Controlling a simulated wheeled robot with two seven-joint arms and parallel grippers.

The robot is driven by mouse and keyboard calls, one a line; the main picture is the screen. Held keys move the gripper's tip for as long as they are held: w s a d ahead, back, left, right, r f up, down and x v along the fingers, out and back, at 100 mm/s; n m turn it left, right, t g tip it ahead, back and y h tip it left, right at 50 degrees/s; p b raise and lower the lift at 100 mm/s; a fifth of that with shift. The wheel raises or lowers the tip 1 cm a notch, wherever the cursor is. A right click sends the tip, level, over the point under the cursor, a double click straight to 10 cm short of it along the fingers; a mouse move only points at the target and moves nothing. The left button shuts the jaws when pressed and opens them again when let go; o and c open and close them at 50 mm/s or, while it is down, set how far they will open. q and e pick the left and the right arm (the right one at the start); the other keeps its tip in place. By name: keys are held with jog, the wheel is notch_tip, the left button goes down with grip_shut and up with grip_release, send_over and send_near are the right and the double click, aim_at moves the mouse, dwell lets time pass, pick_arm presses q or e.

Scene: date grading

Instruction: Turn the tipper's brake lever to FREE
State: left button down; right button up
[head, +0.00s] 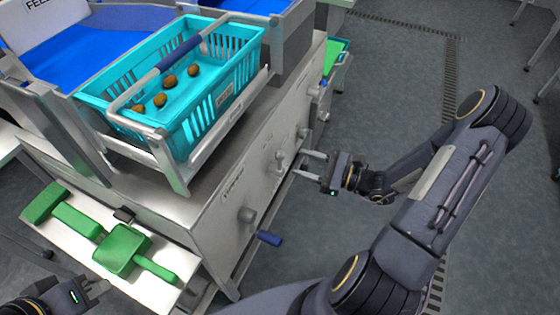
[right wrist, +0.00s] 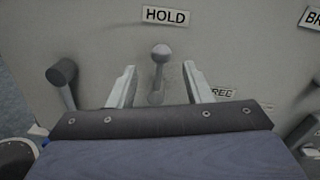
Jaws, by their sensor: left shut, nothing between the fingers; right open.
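The brake lever (right wrist: 160,58), a pale ball knob on a short stem, shows in the right wrist view. It points up toward the HOLD label (right wrist: 165,15). The FREE label (right wrist: 221,92) sits lower right, partly hidden by a finger. My right gripper (right wrist: 160,74) is open, one finger on each side of the lever, with visible gaps. In the head view my right gripper (head: 307,163) is at the side panel of the steel machine (head: 232,182). My left gripper (head: 99,291) is shut and empty at the lower left, away from the lever.
A teal crate (head: 228,88) with several brown dates sits on top of the machine. A dark knob (right wrist: 62,74) is left of the lever. Green pieces (head: 122,250) lie on a white board.

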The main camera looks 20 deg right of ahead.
aim_at(280, 154)
jog(key=x, duration=0.7)
jog(key=shift+w+a+f+b, duration=0.15)
jog(key=shift+w+f+b, duration=0.05)
jog(key=shift+w+b, duration=0.15)
jog(key=shift+c, duration=0.4)
grip_shut()
